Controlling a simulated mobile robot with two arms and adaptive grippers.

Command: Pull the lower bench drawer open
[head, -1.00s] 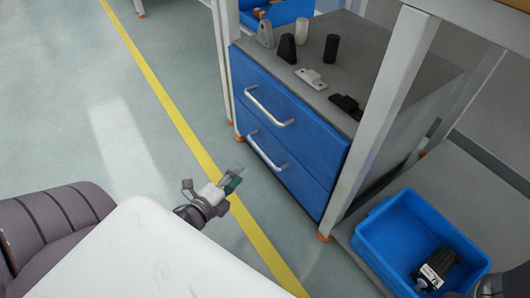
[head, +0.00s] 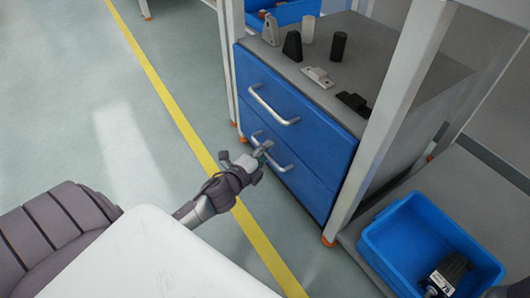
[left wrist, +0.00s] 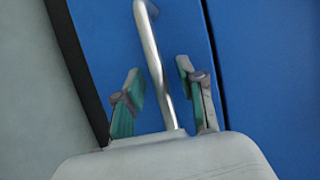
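The bench drawer unit has two blue drawers, both flush with the cabinet. The lower drawer (head: 308,190) has a silver bar handle (head: 283,166), partly hidden by my left gripper. The upper drawer (head: 315,130) has its own handle (head: 272,106). My left gripper (head: 262,153) is at the lower handle. In the left wrist view, the handle (left wrist: 150,50) runs between the two green-padded fingers (left wrist: 165,100), which are open with a gap on each side. My right gripper is not clearly in view; only a dark bit shows at the lower right edge.
Grey and black parts (head: 318,77) stand on the cabinet top. A blue bin (head: 385,235) with a dark bottle-like item (head: 447,274) stands at the lower right. A white bench leg (head: 385,130) stands beside the drawers. The floor left of the yellow line (head: 180,115) is clear.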

